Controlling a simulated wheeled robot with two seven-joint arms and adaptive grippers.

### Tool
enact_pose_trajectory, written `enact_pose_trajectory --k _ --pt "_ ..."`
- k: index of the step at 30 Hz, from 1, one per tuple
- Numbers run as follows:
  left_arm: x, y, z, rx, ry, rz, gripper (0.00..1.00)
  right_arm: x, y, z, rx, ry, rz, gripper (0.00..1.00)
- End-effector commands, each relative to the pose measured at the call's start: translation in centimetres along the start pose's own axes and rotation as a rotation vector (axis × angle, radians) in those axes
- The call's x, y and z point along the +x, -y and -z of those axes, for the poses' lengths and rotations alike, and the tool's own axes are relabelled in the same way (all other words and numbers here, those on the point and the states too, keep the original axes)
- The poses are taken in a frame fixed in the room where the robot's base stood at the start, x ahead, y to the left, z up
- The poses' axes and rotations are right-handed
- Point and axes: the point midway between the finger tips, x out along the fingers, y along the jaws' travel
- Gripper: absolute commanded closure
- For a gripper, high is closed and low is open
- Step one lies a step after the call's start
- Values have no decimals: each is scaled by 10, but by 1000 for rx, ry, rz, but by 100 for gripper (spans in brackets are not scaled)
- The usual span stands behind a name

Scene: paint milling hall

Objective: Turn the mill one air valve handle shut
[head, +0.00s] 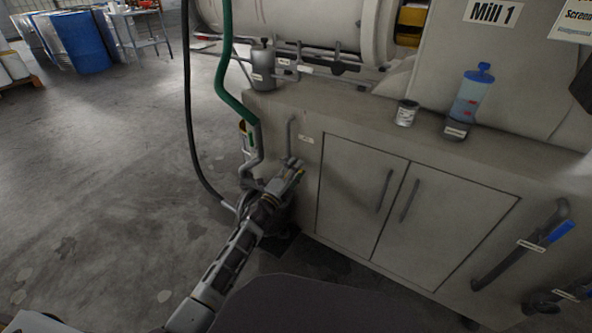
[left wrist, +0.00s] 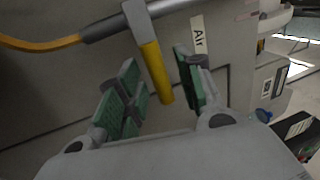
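In the left wrist view the yellow valve handle (left wrist: 154,70) hangs from a grey fitting on a pipe (left wrist: 120,23), next to a white label reading "Air" (left wrist: 198,37). My left gripper (left wrist: 154,90) is open, with green-padded fingers on either side of the handle. Gaps show between the handle and both finger sides. In the head view my left gripper (head: 293,174) is at the left end of the cabinet, below the small white label (head: 306,139), and largely hides the handle. My right gripper is not in view.
The beige cabinet (head: 335,245) under Mill 1 (head: 493,12) fills the right side. A green hose (head: 224,75) and a black hose (head: 188,120) hang left of the arm. A blue-handled pipe valve (head: 560,232) is at far right. Open floor (head: 90,170) lies left; blue drums (head: 80,42) stand behind.

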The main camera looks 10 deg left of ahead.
Motion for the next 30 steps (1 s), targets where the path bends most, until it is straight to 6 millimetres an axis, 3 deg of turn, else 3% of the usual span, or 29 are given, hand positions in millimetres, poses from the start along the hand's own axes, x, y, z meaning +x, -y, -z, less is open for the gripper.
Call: enact_pose_trajectory --k 30 --pt "-87 -1 0 0 0 -2 64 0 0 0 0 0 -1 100"
